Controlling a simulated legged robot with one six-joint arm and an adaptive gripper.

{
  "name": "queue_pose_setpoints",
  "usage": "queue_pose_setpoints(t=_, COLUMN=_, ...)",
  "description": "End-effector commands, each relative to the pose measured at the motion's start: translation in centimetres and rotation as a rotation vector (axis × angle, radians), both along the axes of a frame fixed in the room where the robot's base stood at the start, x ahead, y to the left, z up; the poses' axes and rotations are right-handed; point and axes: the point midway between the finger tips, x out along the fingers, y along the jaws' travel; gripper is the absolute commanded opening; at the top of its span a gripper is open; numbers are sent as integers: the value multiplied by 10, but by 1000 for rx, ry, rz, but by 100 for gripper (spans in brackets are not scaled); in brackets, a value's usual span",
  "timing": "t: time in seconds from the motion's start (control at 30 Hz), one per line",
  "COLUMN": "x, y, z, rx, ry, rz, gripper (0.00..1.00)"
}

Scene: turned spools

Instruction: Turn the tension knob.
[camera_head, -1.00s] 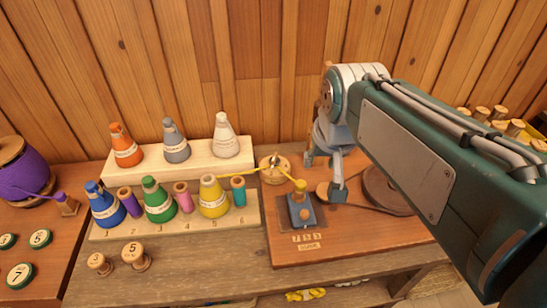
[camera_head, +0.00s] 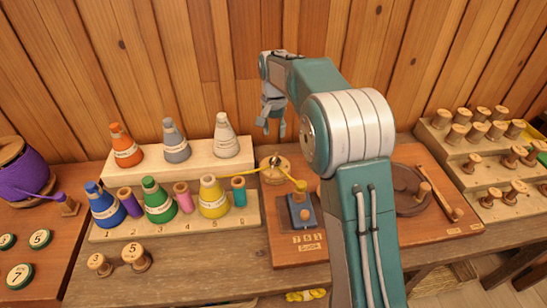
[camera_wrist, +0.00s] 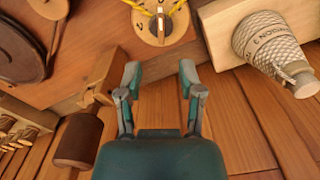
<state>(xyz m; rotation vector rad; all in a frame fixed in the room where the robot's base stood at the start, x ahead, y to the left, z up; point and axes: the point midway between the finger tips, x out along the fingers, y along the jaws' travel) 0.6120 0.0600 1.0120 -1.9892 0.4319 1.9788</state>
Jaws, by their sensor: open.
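A round wooden dial with a dark pointer, which looks to be the tension knob (camera_head: 274,176), sits at the back left of the reddish board (camera_head: 285,252). Yellow thread runs across it. The knob (camera_wrist: 152,30) also shows at the top of the wrist view, with marks on its face and a dark and metal piece at its centre. My gripper (camera_head: 274,130) is open and empty, above the knob and near the back wall. In the wrist view its spread fingertips (camera_wrist: 160,72) are below the knob in the picture, apart from it.
A stepped rack (camera_head: 250,222) with coloured cones stands left; its white cone (camera_head: 226,142) is close to my gripper. A blue block (camera_head: 301,212) with the thread stands in front. A brown-headed wooden piece (camera_wrist: 80,140) is left of the gripper in the wrist view.

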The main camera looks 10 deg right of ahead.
Motion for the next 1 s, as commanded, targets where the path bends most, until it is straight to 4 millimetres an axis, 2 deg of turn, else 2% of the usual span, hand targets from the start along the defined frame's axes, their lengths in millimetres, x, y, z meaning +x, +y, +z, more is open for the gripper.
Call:
queue_pose_setpoints(t=0.27, x=4, y=1, z=-24, rx=-1, ry=10, rz=-8, gripper=49)
queue_pose_setpoints(t=0.7, x=3, y=1, z=-100, rx=-1, ry=10, rz=-7, gripper=49)
queue_pose_setpoints(t=0.83, x=4, y=1, z=-110, rx=-1, ry=8, rz=-7, gripper=49)
queue_pose_setpoints(t=1.0, x=4, y=1, z=-114, rx=-1, ry=6, rz=-7, gripper=49)
